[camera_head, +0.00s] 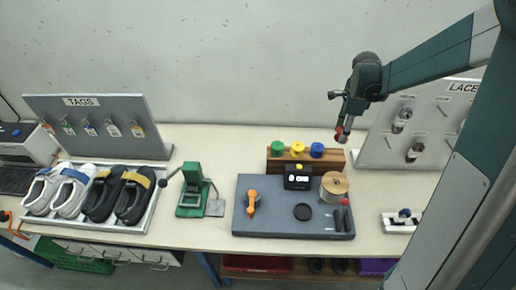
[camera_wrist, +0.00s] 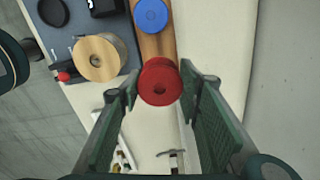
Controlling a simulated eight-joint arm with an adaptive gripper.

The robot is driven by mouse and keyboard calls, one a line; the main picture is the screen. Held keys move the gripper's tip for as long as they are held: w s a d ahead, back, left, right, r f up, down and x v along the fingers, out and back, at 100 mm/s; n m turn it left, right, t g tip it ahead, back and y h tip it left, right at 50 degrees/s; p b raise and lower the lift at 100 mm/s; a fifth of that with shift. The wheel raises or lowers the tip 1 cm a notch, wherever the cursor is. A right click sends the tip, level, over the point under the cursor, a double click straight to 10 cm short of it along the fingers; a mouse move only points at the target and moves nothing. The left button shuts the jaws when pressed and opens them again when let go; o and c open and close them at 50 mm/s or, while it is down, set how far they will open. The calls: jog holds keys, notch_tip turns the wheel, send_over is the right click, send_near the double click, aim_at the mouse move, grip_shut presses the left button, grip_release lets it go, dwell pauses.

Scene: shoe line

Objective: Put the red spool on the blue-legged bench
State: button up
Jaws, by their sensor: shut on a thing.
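My gripper (camera_head: 345,118) is shut on the red spool (camera_head: 342,134) and holds it in the air above the right end of the wooden spool block. In the wrist view the red spool (camera_wrist: 160,82) sits between the two fingertips of my gripper (camera_wrist: 160,88). The bench (camera_head: 290,226) has a pale top, and a blue leg (camera_head: 207,268) shows below its front edge.
The wooden block (camera_head: 275,162) carries green, yellow and blue spools. In front of it a grey mat (camera_head: 270,226) holds an orange tool, a black box and a large thread spool (camera_head: 334,187). The lace board (camera_head: 420,130) stands at right.

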jog(key=shift+r, duration=0.15)
jog(key=shift+r, duration=0.55)
jog(key=r, duration=0.3)
jog(key=shift+w+a+r, duration=0.15)
jog(key=shift+a+r, duration=0.2)
jog(key=shift+a, duration=0.05)
jog(key=w+a+b, duration=0.2)
jog(key=w+a, duration=0.1)
jog(key=a, duration=0.6)
jog(key=w+a+b, duration=0.2)
jog(key=w+a, duration=0.1)
jog(key=a, duration=0.6)
jog(key=b, duration=0.5)
send_over(238, 160)
notch_tip(238, 160, down, 18)
jog(key=shift+w, duration=0.1)
jog(key=shift+f, duration=3)
jog(key=shift+f+b, duration=0.15)
jog(key=shift+b, duration=0.15)
